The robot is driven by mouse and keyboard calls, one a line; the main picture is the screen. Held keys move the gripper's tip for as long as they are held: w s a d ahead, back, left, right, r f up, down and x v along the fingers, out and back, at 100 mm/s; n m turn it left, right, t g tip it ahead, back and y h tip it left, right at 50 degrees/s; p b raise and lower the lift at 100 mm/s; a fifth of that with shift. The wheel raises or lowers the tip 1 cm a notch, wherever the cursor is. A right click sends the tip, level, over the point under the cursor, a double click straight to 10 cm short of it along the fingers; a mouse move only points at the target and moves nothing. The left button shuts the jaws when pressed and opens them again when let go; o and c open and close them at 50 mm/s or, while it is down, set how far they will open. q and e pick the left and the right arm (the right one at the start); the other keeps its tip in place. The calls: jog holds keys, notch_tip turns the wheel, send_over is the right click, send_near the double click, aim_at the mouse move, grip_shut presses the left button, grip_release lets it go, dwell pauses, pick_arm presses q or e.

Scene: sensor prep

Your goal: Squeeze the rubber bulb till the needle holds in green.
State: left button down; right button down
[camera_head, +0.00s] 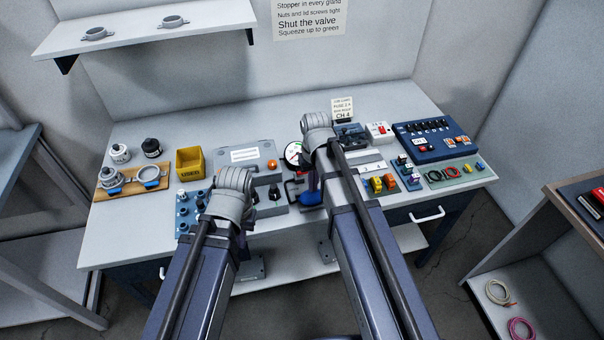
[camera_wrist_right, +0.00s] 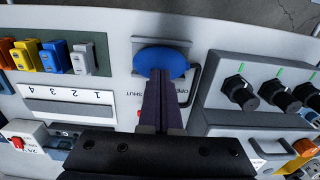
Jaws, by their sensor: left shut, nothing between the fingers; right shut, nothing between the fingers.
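The blue rounded bulb (camera_wrist_right: 160,61) rests on a grey square plate, beside the words OPEN and SHUT in the right wrist view. It shows small in the head view (camera_head: 310,198), partly behind my right arm. My right gripper (camera_wrist_right: 163,74) is shut and empty, its fingertips overlapping the bulb's near edge; I cannot tell if they touch. The round white gauge (camera_head: 294,153) stands behind it, left of my right wrist; its needle is too small to read. A small red part (camera_wrist_right: 139,117) lies beside my right fingers. My left gripper (camera_head: 242,243) is shut, mostly hidden by its wrist.
A dark looped tube or handle (camera_wrist_right: 193,92) curves right of the bulb. A panel with black knobs (camera_wrist_right: 273,92) stands right of it, coloured plugs (camera_wrist_right: 55,58) left. A yellow bin (camera_head: 190,160) and orange tray (camera_head: 110,190) stand on the bench's left. A wall sign mentions the valve.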

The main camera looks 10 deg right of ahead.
jog(key=shift+f+b, duration=1.1)
jog(key=shift+f, duration=0.05)
dwell(0.4)
jog(key=shift+r, duration=0.1)
notch_tip(320, 180, up, 7)
jog(key=p, duration=0.7)
dwell(0.4)
dwell(0.6)
notch_tip(320, 180, down, 4)
jog(key=b, duration=0.4)
jog(key=shift+f, duration=0.2)
dwell(0.5)
jog(key=shift+f+b, duration=0.7)
jog(key=shift+b, duration=0.1)
dwell(2.2)
